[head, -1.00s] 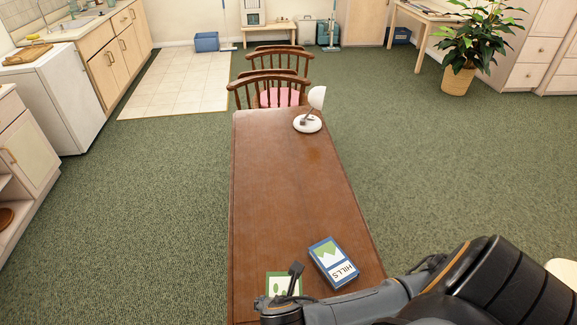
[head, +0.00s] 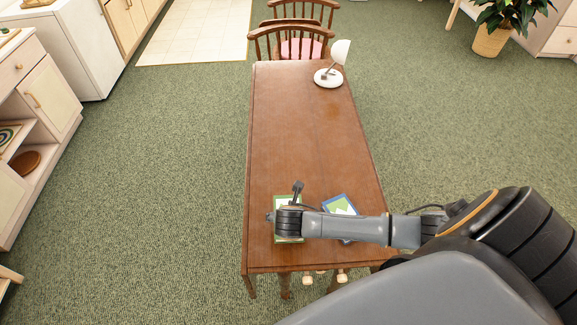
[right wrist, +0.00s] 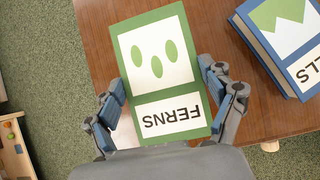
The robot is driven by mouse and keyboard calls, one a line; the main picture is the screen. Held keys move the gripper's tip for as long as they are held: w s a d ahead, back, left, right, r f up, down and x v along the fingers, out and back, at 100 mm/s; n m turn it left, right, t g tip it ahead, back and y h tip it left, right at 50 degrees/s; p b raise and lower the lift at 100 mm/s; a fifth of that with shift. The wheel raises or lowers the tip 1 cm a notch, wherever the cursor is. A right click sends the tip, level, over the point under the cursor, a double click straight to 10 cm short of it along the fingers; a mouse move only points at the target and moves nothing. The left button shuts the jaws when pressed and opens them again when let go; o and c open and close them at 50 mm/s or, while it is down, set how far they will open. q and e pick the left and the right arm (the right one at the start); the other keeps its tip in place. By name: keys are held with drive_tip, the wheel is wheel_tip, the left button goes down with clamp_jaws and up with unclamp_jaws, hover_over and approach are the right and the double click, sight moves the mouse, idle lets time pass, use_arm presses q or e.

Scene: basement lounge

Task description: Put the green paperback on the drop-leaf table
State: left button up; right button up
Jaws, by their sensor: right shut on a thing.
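The green paperback (right wrist: 155,65), with FERNS on its white label, is between the fingers of my right gripper (right wrist: 160,78) in the right wrist view. The gripper is shut on its two long sides. In the head view the green paperback (head: 284,202) shows at the near left part of the brown drop-leaf table (head: 305,130), partly hidden under my right wrist. It lies flat over the tabletop; I cannot tell whether it touches the wood. The table also shows in the right wrist view (right wrist: 97,30). My left gripper is not in view.
A blue book (head: 341,204) lies just right of the paperback, partly under my right arm; it also shows in the right wrist view (right wrist: 283,40). A white lamp (head: 328,78) stands at the table's far end, near wooden chairs (head: 290,42). The middle of the tabletop is clear.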

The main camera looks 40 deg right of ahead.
wheel_tip(320, 180, down, 4)
drive_tip(key=shift+w+d+r, duration=0.15)
drive_tip(key=shift+r, duration=0.1)
drive_tip(key=o, duration=1.2)
drive_tip(key=shift+c, duration=0.2)
drive_tip(key=v, duration=1.2)
